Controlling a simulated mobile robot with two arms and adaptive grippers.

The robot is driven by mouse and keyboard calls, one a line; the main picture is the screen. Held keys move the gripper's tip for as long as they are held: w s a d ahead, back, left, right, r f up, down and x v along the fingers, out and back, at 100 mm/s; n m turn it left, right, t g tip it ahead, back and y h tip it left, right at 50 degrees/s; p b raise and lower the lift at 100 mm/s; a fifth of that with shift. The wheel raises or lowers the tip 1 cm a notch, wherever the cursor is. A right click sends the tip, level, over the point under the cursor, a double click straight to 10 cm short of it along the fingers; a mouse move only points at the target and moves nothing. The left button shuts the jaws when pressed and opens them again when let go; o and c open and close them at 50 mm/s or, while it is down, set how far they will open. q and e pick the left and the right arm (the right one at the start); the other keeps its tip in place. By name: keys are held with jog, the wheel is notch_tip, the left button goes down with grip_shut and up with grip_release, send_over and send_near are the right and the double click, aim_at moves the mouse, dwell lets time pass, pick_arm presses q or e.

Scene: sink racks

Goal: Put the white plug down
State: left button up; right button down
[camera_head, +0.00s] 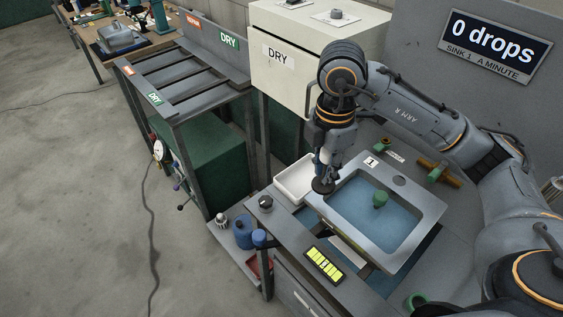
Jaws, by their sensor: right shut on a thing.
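My right gripper (326,171) points down at the left rim of the grey sink (429,213), marked 1. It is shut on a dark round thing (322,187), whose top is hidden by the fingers. I cannot tell whether that thing touches the rim. I make out no clearly white plug in the grip. A green plug-like piece (380,198) is in the blue water of the sink. A dark round knob-like piece (266,202) sits on the counter left of the sink. My left gripper is out of view.
A white tray (293,183) lies beside the sink. A yellow-lit panel (324,264) is on the counter's front. A blue pot (243,234) and a small white-topped item (221,220) stand on a low shelf. A sign (494,45) reads 0 drops.

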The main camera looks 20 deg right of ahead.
jog(key=w+d+f+p, duration=0.1)
jog(key=w+f, duration=0.3)
jog(key=w+f+p, duration=0.2)
jog(key=w+f, duration=0.2)
jog(key=w+d+f+p, duration=0.1)
jog(key=w+f, duration=0.3)
jog(key=w, duration=0.1)
jog(key=shift+d+p, duration=0.35)
jog(key=shift+f, duration=0.3)
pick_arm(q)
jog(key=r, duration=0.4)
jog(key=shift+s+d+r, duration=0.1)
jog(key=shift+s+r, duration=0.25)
pick_arm(e)
jog(key=shift+f, duration=0.1)
jog(key=shift+f, duration=0.15)
jog(key=c, duration=1)
grip_release()
jog(key=shift+c, duration=0.2)
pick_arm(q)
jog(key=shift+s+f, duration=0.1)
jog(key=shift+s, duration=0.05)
